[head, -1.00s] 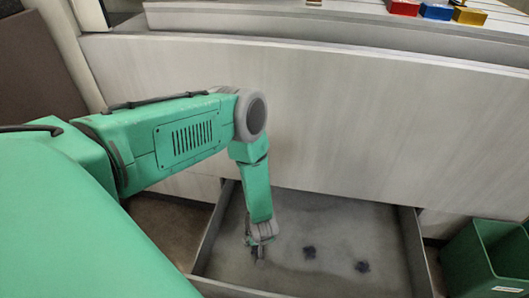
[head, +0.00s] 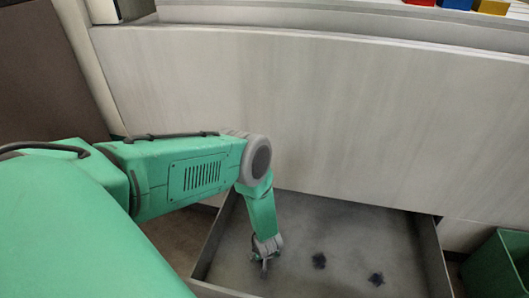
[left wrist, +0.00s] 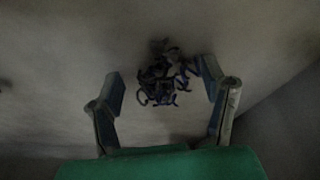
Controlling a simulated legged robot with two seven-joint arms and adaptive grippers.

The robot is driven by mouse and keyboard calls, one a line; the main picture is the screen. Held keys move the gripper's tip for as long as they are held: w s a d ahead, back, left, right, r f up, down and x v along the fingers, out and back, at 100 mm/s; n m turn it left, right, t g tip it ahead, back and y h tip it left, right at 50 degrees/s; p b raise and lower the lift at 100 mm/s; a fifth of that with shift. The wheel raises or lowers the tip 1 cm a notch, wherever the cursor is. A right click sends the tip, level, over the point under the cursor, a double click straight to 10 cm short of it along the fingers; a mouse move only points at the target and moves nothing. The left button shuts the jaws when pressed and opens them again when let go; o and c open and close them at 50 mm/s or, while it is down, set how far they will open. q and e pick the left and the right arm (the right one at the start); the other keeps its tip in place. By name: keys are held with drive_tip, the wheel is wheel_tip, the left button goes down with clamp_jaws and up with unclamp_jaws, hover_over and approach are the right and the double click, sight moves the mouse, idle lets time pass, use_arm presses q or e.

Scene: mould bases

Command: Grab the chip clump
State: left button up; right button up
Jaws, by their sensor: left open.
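My left gripper (head: 265,266) reaches down into a grey tray (head: 213,240) at the foot of the pale panel. In the left wrist view the gripper (left wrist: 165,88) is open, with a finger on either side. A dark, curly chip clump (left wrist: 163,82) shows between and just beyond the fingertips; I cannot tell if they touch it. In the head view the gripper covers most of that spot. Two other dark clumps lie on the tray floor, a middle one (head: 319,261) and a right one (head: 376,279). My right gripper is not in view.
A tall pale panel (head: 330,110) stands behind the tray. A green bin (head: 490,268) stands to the right of the tray. Red, blue (head: 455,4) and yellow (head: 492,6) blocks sit at the top right. The tray floor between the clumps is bare.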

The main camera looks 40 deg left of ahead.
use_arm(q)
drive_tip(key=shift+a, duration=0.1)
drive_tip(key=c, duration=1.1)
drive_tip(key=shift+c, duration=0.2)
drive_tip(key=shift+r, duration=0.1)
